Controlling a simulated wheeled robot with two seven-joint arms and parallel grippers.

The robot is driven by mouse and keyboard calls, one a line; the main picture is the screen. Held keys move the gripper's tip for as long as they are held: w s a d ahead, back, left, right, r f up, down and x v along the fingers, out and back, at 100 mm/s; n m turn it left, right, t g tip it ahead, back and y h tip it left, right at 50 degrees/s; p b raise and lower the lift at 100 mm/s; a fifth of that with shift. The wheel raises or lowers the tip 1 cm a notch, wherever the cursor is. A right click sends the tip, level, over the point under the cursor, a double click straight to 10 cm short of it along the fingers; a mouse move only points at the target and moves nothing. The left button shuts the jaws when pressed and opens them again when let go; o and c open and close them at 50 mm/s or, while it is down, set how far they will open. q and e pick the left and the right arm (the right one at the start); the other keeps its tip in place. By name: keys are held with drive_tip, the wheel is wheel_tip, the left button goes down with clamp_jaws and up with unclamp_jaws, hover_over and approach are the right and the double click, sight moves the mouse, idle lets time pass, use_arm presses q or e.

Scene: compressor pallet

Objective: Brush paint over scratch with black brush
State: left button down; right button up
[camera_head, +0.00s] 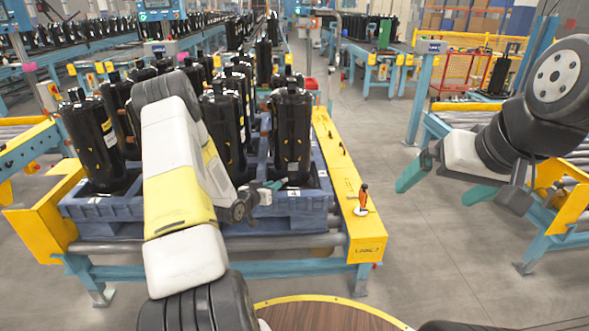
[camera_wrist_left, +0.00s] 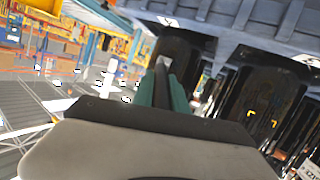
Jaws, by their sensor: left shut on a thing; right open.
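My left gripper (camera_head: 277,185) is at the front of the blue pallet, close to the lower part of a black compressor (camera_head: 291,130). In the left wrist view its teal fingers (camera_wrist_left: 165,88) are shut on a thin dark item (camera_wrist_left: 163,70) with a pale tip, probably the black brush. Whether the tip touches the compressor I cannot tell. In that view a black compressor (camera_wrist_left: 245,105) carries small yellow corner marks. I cannot make out a scratch. My right gripper (camera_head: 436,190) is open and empty, over the floor at the right.
The blue pallet (camera_head: 100,207) holds several black compressors. A yellow beam (camera_head: 336,160) runs along its right side; an orange-handled tool (camera_head: 363,197) stands on it, with a small black item (camera_head: 342,146) farther back. Open grey floor (camera_head: 430,245) lies to the right.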

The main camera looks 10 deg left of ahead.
use_arm(q)
drive_tip(key=shift+w, duration=0.1)
drive_tip(key=w+a, duration=0.1)
drive_tip(key=w, duration=0.5)
drive_tip(key=shift+w+a+r, duration=0.25)
drive_tip(key=shift+w+a, duration=0.15)
drive_tip(key=shift+w+a, duration=0.2)
drive_tip(key=shift+w, duration=0.4)
drive_tip(key=shift+w+a, duration=0.15)
drive_tip(key=shift+w, duration=0.4)
idle(0.7)
drive_tip(key=shift+w+d, duration=0.55)
drive_tip(key=shift+d, duration=1.5)
drive_tip(key=a, duration=0.1)
drive_tip(key=s+a, duration=0.1)
drive_tip(key=a, duration=0.2)
drive_tip(key=shift+s, duration=0.3)
drive_tip(key=s+d, duration=0.1)
drive_tip(key=s, duration=0.4)
drive_tip(key=shift+s+d, duration=0.35)
drive_tip(key=shift+s, duration=0.05)
